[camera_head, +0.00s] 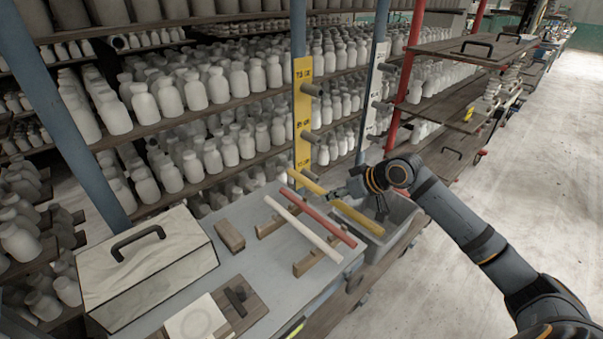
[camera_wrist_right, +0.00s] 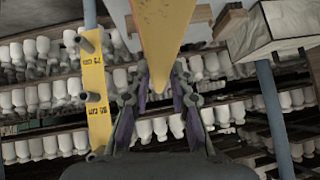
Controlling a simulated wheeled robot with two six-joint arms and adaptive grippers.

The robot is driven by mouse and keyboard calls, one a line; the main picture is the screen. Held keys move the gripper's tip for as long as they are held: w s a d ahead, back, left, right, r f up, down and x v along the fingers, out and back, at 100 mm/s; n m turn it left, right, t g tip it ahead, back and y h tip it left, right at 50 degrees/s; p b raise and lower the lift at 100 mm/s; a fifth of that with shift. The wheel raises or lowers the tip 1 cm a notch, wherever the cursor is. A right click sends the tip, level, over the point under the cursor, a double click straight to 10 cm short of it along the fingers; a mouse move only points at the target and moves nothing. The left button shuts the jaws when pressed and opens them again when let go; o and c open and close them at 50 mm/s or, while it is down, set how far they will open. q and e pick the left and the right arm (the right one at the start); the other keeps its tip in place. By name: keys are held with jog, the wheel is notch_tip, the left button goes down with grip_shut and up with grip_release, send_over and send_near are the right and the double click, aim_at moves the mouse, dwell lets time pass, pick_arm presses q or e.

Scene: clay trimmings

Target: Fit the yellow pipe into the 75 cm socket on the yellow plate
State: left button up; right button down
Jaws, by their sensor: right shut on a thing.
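The yellow pipe (camera_head: 358,217) is held slantwise above the right end of the worktable, its far end towards the shelf. My right gripper (camera_head: 337,194) is shut on it near its middle. In the right wrist view, the yellow pipe (camera_wrist_right: 162,35) runs between the fingers of my right gripper (camera_wrist_right: 158,88). The yellow plate (camera_head: 303,108) is fixed to a blue post, with grey sockets one above another. The plate (camera_wrist_right: 96,85) also shows in the right wrist view. My left gripper is out of view.
A red pipe (camera_head: 317,215) and a white pipe (camera_head: 302,229) rest on wooden supports on the table. A grey bin (camera_head: 399,220) stands behind the held pipe. A lidded box (camera_head: 150,270) is at left. Bottle shelves stand behind the plate. The floor at right is clear.

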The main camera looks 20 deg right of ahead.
jog(key=a+f+p, duration=0.1)
jog(key=a+f, duration=0.3)
jog(key=w+a+f, duration=0.1)
jog(key=a+f, duration=0.2)
jog(key=a, duration=0.2)
jog(key=w+a+f+p, duration=0.1)
jog(key=a+f, duration=0.3)
jog(key=a, duration=0.1)
jog(key=shift+w+f+p, duration=0.1)
jog(key=shift+f+p, duration=0.2)
jog(key=shift+p, duration=0.05)
jog(key=shift+f+p, duration=0.1)
jog(key=shift+p, duration=0.6)
jog(key=shift+d+f, duration=0.1)
jog(key=shift+f, duration=0.3)
jog(key=shift+f, duration=0.2)
jog(key=c, duration=1.2)
grip_release()
